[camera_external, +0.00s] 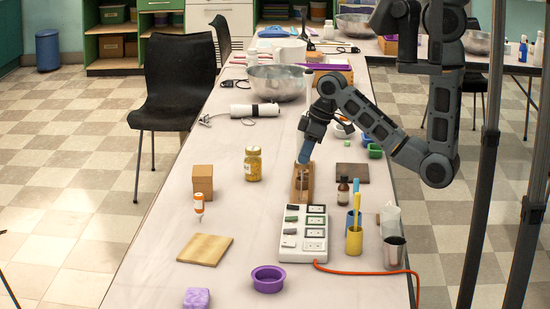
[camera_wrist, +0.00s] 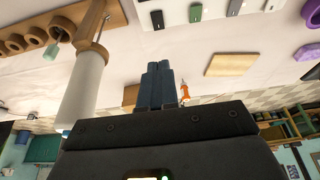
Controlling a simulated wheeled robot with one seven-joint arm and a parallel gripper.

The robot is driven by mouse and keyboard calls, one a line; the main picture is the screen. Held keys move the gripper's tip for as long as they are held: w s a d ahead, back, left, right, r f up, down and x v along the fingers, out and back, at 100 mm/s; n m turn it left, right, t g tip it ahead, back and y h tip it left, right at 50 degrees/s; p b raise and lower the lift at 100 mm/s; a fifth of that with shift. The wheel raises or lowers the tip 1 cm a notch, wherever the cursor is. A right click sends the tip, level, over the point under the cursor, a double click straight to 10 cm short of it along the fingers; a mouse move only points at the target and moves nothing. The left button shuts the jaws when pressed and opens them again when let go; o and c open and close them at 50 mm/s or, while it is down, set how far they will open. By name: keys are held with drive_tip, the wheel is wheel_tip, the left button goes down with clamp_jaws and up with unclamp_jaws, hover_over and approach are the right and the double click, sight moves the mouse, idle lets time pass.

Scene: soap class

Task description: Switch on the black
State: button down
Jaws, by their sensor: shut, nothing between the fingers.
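A white switch panel (camera_external: 303,257) lies on the table, with a column of small switches on its left and framed plates on its right. A dark switch (camera_external: 291,219) sits in the left column; the exact shades are hard to tell at this size. Part of the panel shows at the top of the wrist view, with a dark switch (camera_wrist: 157,19) and a green switch (camera_wrist: 195,12). My gripper (camera_external: 303,158) is beyond the panel, above a wooden holder (camera_external: 302,190), apart from the switches. Its blue fingers (camera_wrist: 160,80) are together and empty.
A small brown bottle (camera_external: 343,192), a yellow cup (camera_external: 354,242) and a metal cup (camera_external: 394,253) stand right of the panel. An orange cable (camera_external: 365,272) runs rightward from it. A purple bowl (camera_external: 268,279) is in front. A wooden board (camera_external: 205,249) lies left.

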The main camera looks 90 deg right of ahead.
sight(289, 206)
drive_tip(key=x, duration=1.3)
drive_tip(key=shift+s+f+p, duration=0.3)
drive_tip(key=shift+p, duration=0.05)
drive_tip(key=shift+f, duration=0.15)
drive_tip(key=shift+s, duration=0.85)
